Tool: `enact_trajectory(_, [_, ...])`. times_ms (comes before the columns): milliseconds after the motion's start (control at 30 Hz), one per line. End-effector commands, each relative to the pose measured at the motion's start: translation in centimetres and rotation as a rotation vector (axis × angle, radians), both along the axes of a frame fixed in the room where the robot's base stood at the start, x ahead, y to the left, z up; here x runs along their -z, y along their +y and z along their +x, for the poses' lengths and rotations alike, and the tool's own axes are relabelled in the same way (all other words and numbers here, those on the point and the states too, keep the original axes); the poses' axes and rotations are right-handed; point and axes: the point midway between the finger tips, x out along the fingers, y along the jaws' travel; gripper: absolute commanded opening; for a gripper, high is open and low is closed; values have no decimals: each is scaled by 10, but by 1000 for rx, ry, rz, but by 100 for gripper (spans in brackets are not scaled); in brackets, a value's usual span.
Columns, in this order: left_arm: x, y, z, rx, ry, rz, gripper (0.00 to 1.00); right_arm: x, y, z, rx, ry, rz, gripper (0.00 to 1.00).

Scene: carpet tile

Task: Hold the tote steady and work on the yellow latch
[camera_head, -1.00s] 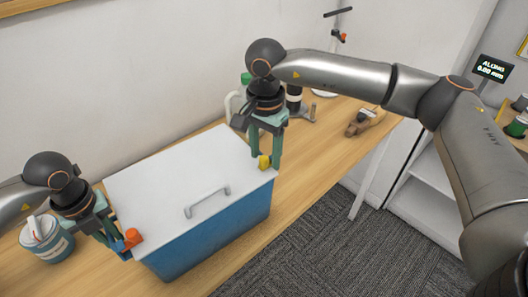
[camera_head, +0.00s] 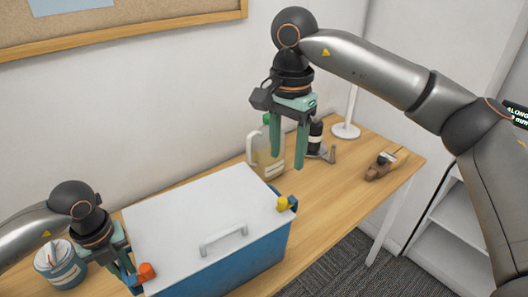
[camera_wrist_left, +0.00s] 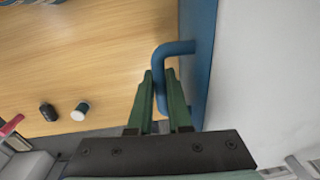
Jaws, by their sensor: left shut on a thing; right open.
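The tote is a blue box with a white lid and a grey lid handle (camera_head: 223,238); its blue front wall (camera_head: 245,265) faces me. The yellow latch (camera_head: 283,204) is at the lid's right end; I cannot tell whether it is fastened. An orange latch (camera_head: 146,271) is at the left end. My left gripper (camera_head: 132,284) is at the left end, and in the left wrist view (camera_wrist_left: 160,85) its fingers are shut on the tote's blue side handle (camera_wrist_left: 178,47). My right gripper (camera_head: 288,158) is open and empty, pointing down above and behind the yellow latch, clear of it.
A pale jug with a green cap (camera_head: 268,155) and a dark bottle (camera_head: 316,135) stand behind the tote's right end. A brown tool-like object (camera_head: 380,167) lies further right. A blue-grey tub (camera_head: 60,266) is at the left.

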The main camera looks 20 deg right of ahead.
Motion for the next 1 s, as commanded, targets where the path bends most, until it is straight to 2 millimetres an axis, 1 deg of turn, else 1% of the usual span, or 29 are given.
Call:
enact_trajectory(100, [-1, -1, 0, 1, -1, -2, 0, 0, 0, 0, 0, 0, 0, 57])
enact_trajectory(133, [-1, -1, 0, 1, -1, -2, 19, 0, 0, 0, 0, 0, 0, 57])
enact_trajectory(400, [0, -1, 0, 1, -1, -2, 50, 1, 0, 0, 0, 0, 0, 57])
enact_trajectory(433, [0, -1, 0, 1, 0, -1, 52, 1, 0, 0, 0, 0, 0, 57])
enact_trajectory(667, [-1, 0, 0, 1, 0, -1, 52, 1, 0, 0, 0, 0, 0, 57])
enact_trajectory(767, [-8, 0, 1, 0, -2, -3, 52, 1, 0, 0, 0, 0, 0, 57])
enact_trajectory(867, [-22, 0, 0, 1, -4, -2, 52, 1, 0, 0, 1, 0, 0, 57])
enact_trajectory(1000, [-52, 2, 0, 1, -6, -2, 52, 1, 0, 0, 0, 0, 0, 57])
